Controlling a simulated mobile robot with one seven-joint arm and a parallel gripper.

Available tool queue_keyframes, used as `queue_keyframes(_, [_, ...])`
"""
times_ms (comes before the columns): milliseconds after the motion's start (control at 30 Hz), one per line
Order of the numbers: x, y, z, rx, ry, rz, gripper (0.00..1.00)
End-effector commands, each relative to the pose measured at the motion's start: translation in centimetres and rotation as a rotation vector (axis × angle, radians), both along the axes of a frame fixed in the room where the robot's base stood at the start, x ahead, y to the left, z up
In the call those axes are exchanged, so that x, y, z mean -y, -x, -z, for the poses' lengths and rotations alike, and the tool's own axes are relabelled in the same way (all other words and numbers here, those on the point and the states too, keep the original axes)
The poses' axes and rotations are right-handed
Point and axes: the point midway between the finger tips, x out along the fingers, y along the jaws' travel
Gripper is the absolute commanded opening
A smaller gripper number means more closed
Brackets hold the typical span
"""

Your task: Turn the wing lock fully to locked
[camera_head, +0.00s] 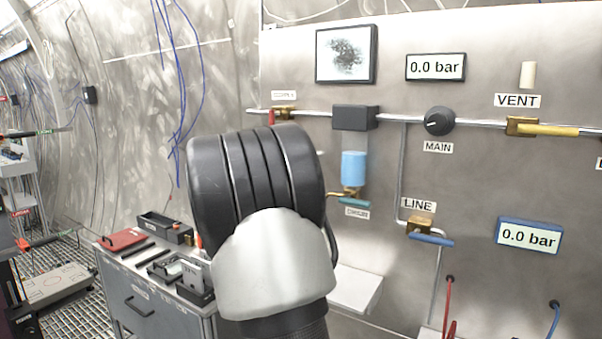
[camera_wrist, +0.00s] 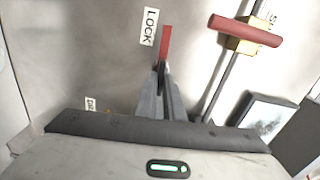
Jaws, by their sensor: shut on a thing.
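The wing lock shows in the wrist view as a narrow red wing (camera_wrist: 166,43) beside the LOCK label (camera_wrist: 150,27). My gripper (camera_wrist: 161,68) reaches up from the bottom of that view, its fingertips closed around the lower end of the wing. The wing stands nearly upright in the picture. Its base and pivot are hidden by the fingers. In the head view my black and white arm covers the lock and the gripper.
A brass valve with a red handle (camera_wrist: 245,30) sits on a pipe right of the gripper. In the head view, the panel carries the MAIN knob (camera_head: 439,121), the yellow VENT handle (camera_head: 549,130) and the blue LINE handle (camera_head: 432,239). A tool cabinet (camera_head: 153,305) stands at the lower left.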

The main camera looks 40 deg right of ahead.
Motion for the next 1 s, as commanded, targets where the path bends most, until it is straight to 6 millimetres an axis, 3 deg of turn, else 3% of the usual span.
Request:
queue_keyframes(733, [-0.02, -0.01, 0.08, 0.085, -0.036, 0.0, 0.0])
queue_keyframes(800, [-0.02, -0.01, 0.08, 0.085, -0.036, 0.0, 0.16])
queue_keyframes(867, [-0.03, -0.01, 0.08, 0.084, -0.036, 0.0, 0.26])
queue_keyframes(1000, [-0.01, -0.01, 0.07, 0.083, -0.035, 0.0, 0.27])
